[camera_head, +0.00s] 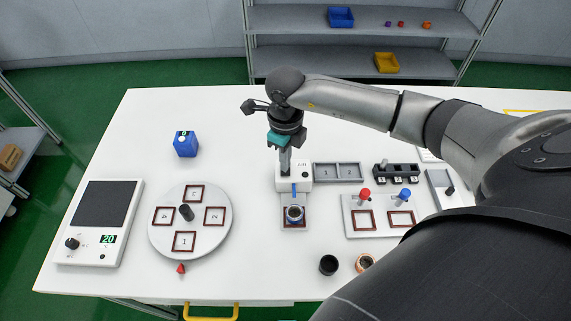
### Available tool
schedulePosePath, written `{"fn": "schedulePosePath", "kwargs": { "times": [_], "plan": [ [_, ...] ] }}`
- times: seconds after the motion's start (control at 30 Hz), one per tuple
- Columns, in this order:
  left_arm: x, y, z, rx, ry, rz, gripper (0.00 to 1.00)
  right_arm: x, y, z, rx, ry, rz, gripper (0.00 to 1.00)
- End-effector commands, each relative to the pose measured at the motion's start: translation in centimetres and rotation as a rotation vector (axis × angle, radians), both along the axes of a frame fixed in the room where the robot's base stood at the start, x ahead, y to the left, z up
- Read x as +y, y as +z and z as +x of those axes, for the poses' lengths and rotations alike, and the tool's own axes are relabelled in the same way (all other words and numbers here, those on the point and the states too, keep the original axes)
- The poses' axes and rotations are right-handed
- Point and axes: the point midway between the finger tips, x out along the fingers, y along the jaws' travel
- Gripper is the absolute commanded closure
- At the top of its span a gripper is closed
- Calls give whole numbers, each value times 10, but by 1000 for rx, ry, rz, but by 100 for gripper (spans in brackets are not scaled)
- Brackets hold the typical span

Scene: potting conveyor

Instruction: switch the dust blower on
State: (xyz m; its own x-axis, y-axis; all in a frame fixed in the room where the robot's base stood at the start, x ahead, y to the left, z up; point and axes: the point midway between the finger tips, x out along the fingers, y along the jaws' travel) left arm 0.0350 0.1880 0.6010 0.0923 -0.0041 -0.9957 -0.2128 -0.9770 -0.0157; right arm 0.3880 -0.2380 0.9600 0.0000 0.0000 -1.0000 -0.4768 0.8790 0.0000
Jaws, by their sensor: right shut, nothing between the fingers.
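A white box unit (303,183) stands near the middle of the table, with small dark lettering and a dark round spot on its top. It looks like the dust blower, but I cannot read the lettering surely. A blue nozzle (294,188) points from its front toward a small dark-rimmed cup (294,213) on a framed pad. My right gripper (286,171) points down, shut and empty, with its fingertips at the left part of the unit's top. Contact and any switch under the fingertips are hidden. My left gripper is not in view.
Grey trays (338,172) and a board with red and blue knobs (355,205) stand right. Two cups (328,265) are in front.

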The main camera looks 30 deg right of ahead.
Motion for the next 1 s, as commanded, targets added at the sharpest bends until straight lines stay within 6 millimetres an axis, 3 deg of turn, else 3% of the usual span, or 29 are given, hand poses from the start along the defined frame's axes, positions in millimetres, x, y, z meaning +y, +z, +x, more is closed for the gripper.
{"fn": "schedulePosePath", "kwargs": {
  "times": [1.0],
  "plan": [
    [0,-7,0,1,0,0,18,0,-8,0,0,0,0,100]
  ]
}}
